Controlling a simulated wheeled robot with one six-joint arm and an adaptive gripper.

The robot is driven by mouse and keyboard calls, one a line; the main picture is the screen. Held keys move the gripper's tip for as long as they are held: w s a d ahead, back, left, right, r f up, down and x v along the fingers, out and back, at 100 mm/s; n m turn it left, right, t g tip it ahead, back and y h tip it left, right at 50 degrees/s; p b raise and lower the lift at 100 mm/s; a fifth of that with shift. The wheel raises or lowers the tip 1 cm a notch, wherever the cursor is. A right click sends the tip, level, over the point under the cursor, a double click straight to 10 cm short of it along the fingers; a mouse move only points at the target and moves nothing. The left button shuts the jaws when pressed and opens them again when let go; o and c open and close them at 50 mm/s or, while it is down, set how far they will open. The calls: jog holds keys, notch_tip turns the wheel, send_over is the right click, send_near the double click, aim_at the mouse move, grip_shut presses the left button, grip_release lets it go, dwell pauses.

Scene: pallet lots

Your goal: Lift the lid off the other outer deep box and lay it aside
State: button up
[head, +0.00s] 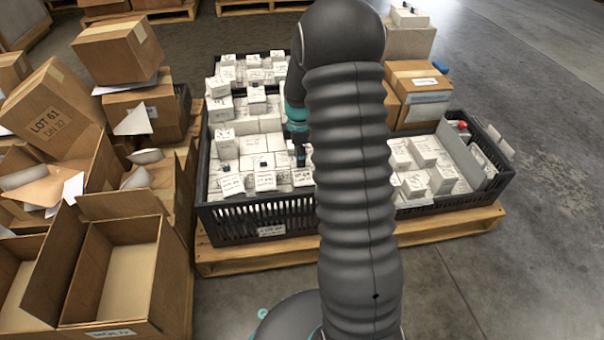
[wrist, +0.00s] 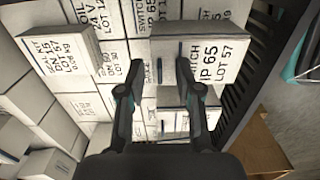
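White boxes with printed labels fill the black crate (head: 262,217) in the head view. In the wrist view, a white box marked SWITCH IP 65 LOT 57 (wrist: 222,62) stands out above its neighbours at upper right. My gripper (wrist: 161,72) has its two fingers apart, with the right fingertip over that box's left part and the left fingertip just left of it. I cannot tell whether they touch it. In the head view my gripper (head: 299,158) is low over the crate's white boxes, partly hidden by my arm. I cannot tell which box is the outer deep one or where its lid is.
The crate stands on a wooden pallet (head: 235,262). An open cardboard box (head: 130,270) and tilted cartons (head: 58,108) crowd the left. Closed brown cartons (head: 418,92) stand at the back right. The concrete floor (head: 540,240) at right is clear.

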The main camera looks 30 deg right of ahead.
grip_shut()
dwell(0.3)
